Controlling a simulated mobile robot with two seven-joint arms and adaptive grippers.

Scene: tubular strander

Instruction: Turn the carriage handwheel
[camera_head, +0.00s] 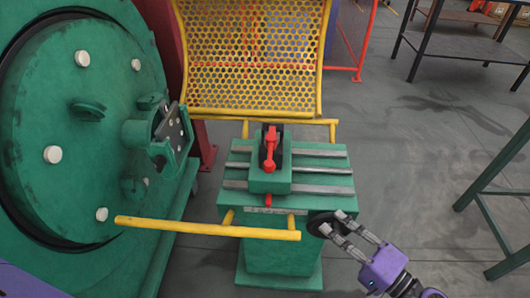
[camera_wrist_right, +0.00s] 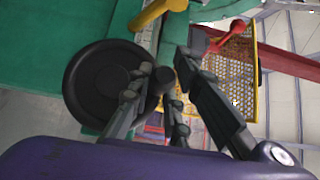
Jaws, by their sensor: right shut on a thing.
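The carriage handwheel (camera_head: 314,223) is a dark round wheel on the front right side of the green carriage (camera_head: 270,252). It also shows in the right wrist view as a black disc (camera_wrist_right: 95,82). My right gripper (camera_head: 333,222) reaches in from the lower right, its fingertips at the wheel. In the wrist view its fingers (camera_wrist_right: 168,88) are closed around a short dark handle knob (camera_wrist_right: 162,77) at the wheel's edge. The far side of the knob is hidden by the fingers. My left gripper is not in view.
A yellow rail (camera_head: 205,228) crosses in front of the carriage. A red-handled clamp (camera_head: 269,150) stands on the carriage top. A yellow mesh guard (camera_head: 250,55) is behind. A large green disc machine (camera_head: 75,150) fills the left. The grey floor (camera_head: 405,170) at right is clear up to a green frame (camera_head: 490,195).

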